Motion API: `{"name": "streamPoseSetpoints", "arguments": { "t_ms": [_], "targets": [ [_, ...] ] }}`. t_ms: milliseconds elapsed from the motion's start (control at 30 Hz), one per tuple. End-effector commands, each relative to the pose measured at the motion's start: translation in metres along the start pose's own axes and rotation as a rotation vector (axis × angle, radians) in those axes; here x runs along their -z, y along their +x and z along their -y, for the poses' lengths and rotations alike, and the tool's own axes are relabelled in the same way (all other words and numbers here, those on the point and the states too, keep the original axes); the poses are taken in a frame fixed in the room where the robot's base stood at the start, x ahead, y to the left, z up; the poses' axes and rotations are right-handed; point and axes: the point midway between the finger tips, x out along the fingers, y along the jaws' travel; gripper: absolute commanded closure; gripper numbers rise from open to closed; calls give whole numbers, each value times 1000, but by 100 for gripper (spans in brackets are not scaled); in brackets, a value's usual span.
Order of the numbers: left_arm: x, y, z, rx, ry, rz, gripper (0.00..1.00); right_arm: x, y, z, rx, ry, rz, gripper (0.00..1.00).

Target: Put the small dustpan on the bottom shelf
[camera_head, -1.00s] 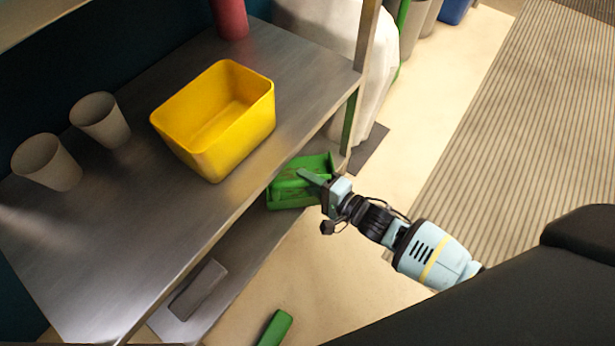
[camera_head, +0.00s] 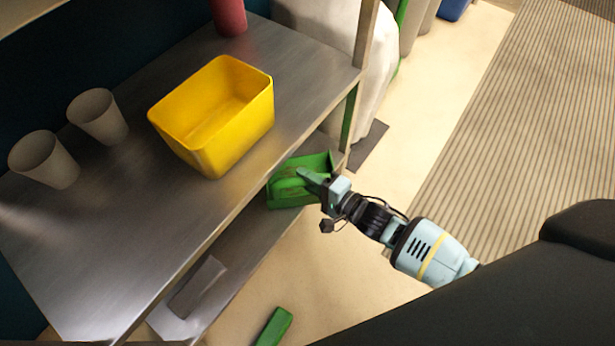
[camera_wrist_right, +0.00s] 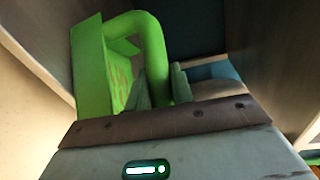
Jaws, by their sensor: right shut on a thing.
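The small green dustpan (camera_head: 284,194) is at the right end of the metal shelf unit, partly under the edge of its top. My right gripper (camera_head: 314,180) is shut on the dustpan's handle. In the right wrist view the curved green handle (camera_wrist_right: 152,50) passes between the fingers (camera_wrist_right: 158,88), with the pan beside it on the left. The bottom shelf (camera_head: 235,262) shows below the table top. I cannot tell whether the dustpan touches it. My left gripper is not in view.
A yellow bin (camera_head: 213,118), two grey cups (camera_head: 97,117) and a red container (camera_head: 229,16) stand on the top shelf. A grey block (camera_head: 197,287) lies on the bottom shelf. A green object (camera_head: 274,327) is at the lower edge.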

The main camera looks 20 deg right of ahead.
Motion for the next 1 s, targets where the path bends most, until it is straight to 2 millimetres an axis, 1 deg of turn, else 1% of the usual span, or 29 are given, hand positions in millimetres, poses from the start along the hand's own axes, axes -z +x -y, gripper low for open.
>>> {"name": "streamPoseSetpoints", "arguments": {
  "t_ms": [233, 267, 433, 667, 767, 867, 1000],
  "targets": [
    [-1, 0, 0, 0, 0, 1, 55, 0, 1, -3, 3, 0, 1, 100],
    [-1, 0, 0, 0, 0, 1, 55, 0, 1, -3, 3, 0, 1, 74],
    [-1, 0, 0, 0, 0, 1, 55, 0, 1, -3, 2, 0, 1, 52],
    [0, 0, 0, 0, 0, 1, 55, 0, 0, -4, 0, 1, 0, 52],
    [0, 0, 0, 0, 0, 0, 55, 0, -3, -4, -1, 1, 0, 52],
    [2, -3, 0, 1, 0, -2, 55, 0, -12, -4, -1, 2, 0, 52],
    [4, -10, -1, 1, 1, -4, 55, 0, -35, -3, -3, 2, -1, 52]
  ]
}}
